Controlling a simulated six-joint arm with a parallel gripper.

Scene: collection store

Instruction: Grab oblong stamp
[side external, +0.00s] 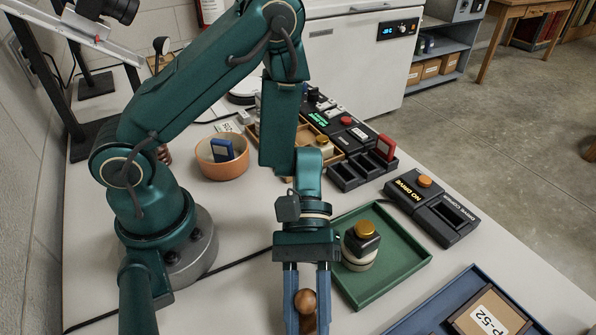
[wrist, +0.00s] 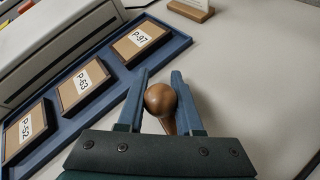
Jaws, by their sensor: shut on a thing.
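My gripper (side external: 306,302) points down over the pale table at the bottom of the side view. In the wrist view, its two fingers (wrist: 160,103) are on either side of a brown wooden stamp handle with a rounded knob (wrist: 159,98). The gripper is shut on this wooden-handled stamp, and the knob also shows between the fingers in the side view (side external: 305,300). The stamp's base is hidden, so I cannot see whether it is oblong or whether it touches the table.
A blue tray (wrist: 72,115) holds labelled boxes. A terracotta bowl (side external: 222,168) and black devices (side external: 432,208) stand farther back.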

